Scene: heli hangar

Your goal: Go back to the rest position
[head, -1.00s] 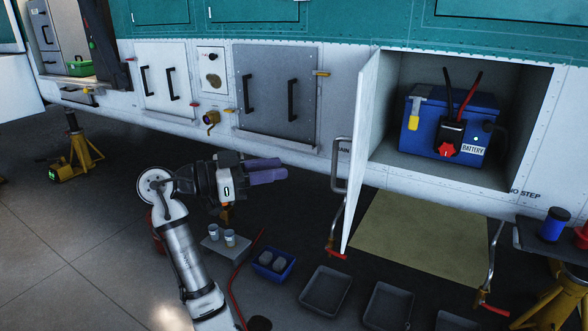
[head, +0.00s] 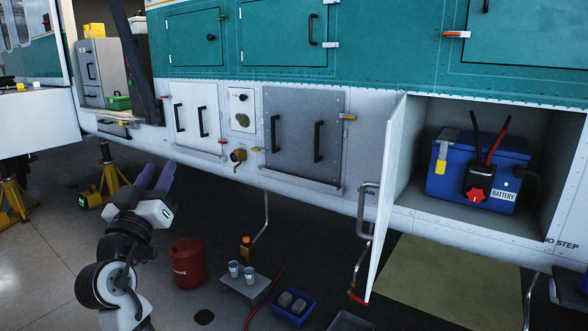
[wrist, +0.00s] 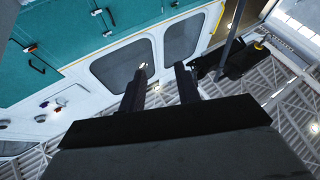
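My gripper (head: 157,175) is in the left part of the head view, in front of the white lower side of the helicopter. Its two purple fingers point up and stand apart. In the wrist view the fingers (wrist: 160,85) are dark, with a clear gap between them and nothing held. Beyond them that view shows the teal and white helicopter side (wrist: 75,60) with its windows and the hangar roof (wrist: 280,100).
An open door (head: 386,200) stands out beside a bay with a blue battery (head: 455,170). Below are a red can (head: 187,262), a small grey stand with two cups (head: 245,287) and a blue bin (head: 293,305). Yellow jacks (head: 107,180) stand at left.

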